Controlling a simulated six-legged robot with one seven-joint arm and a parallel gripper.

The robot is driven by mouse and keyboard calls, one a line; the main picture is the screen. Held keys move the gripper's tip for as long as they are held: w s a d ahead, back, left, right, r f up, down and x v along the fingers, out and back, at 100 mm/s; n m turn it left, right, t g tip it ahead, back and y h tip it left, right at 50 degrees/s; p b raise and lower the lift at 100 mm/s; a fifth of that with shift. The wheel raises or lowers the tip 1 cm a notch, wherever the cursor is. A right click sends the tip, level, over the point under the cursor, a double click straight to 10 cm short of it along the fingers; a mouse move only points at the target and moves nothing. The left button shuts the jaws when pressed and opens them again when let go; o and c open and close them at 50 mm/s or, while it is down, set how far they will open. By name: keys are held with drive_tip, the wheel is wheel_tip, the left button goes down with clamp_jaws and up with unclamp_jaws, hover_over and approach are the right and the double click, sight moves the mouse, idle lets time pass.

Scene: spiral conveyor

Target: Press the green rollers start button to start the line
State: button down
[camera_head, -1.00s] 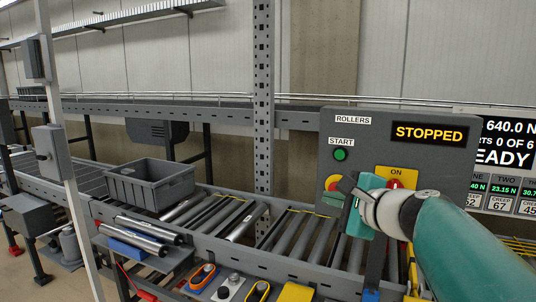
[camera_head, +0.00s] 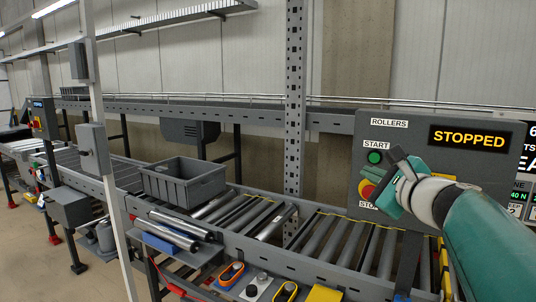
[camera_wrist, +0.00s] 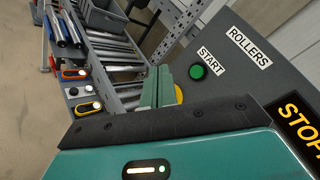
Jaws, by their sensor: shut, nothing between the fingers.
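The grey rollers control box (camera_head: 403,131) stands at the right, with a display (camera_head: 469,139) reading STOPPED. The green start button (camera_head: 375,157) sits under the START label. It also shows in the wrist view (camera_wrist: 197,72), just right of my fingers. A red button (camera_head: 368,191) on yellow is below it, partly hidden by my gripper. My gripper (camera_head: 397,160) is shut and empty, in front of the box and close to the right of the green button in the head view. In the wrist view my gripper (camera_wrist: 157,87) points past the button's left side. I cannot tell whether it touches the box.
A grey bin (camera_head: 183,181) stands on the roller conveyor (camera_head: 330,240). Loose metal rollers (camera_head: 180,226) lie on a side shelf. Orange and yellow tools (camera_head: 231,273) lie along the front. A grey post (camera_head: 294,100) rises behind the conveyor.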

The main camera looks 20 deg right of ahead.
sight(377, 162)
drive_tip(key=shift+w+d, duration=0.9)
drive_tip(key=shift+d, duration=0.25)
drive_tip(key=shift+w+d, duration=0.95)
drive_tip(key=shift+d, duration=0.15)
drive_tip(key=shift+w+d, duration=0.9)
drive_tip(key=shift+d, duration=0.25)
drive_tip(key=shift+w+d, duration=0.25)
drive_tip(key=shift+d, duration=0.05)
